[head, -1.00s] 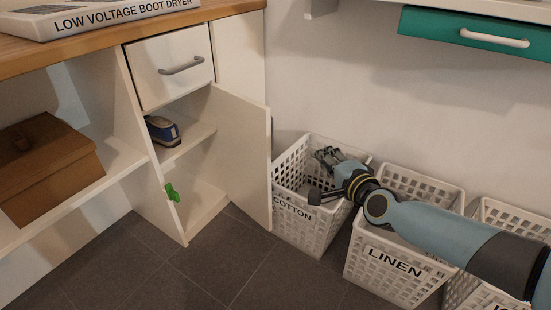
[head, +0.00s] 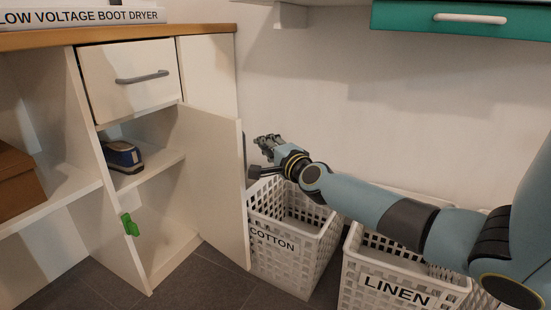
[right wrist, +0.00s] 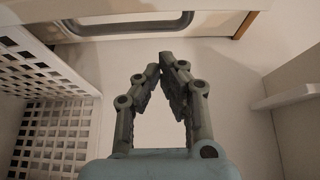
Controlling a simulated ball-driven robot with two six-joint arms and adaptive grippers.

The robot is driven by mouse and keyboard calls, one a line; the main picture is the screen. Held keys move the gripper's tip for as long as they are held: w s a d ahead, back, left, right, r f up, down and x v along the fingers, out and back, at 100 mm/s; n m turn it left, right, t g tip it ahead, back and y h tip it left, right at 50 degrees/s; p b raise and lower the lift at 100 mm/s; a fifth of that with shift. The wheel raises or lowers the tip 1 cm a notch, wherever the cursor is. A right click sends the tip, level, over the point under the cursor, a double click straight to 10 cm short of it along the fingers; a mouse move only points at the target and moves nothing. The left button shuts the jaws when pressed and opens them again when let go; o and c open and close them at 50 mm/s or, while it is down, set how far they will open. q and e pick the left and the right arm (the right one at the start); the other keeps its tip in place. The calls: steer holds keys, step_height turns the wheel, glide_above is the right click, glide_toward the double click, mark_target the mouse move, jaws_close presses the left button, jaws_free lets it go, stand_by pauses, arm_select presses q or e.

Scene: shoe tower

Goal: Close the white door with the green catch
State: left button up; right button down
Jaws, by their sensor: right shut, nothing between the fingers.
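The white door (head: 212,190) stands open, swung out from the cabinet under the drawer. The green catch (head: 130,224) is on the front edge of the cabinet's upright panel, left of the opening, apart from the door. My right gripper (head: 266,143) is just right of the door's free edge, on its outer side, above the cotton basket. In the right wrist view the right gripper (right wrist: 167,60) has its fingertips together with nothing between them. A grey handle (right wrist: 120,30) on a pale panel shows beyond them. My left gripper is not in view.
The white cotton basket (head: 275,241) stands right beside the door, and the linen basket (head: 395,292) is farther right. A blue device (head: 122,156) sits on the cabinet shelf. A drawer (head: 130,82) above is slightly out. The floor before the cabinet is clear.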

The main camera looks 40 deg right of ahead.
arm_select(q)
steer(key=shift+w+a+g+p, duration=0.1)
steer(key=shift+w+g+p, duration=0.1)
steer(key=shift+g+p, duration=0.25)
arm_select(e)
steer(key=shift+a, duration=1.9)
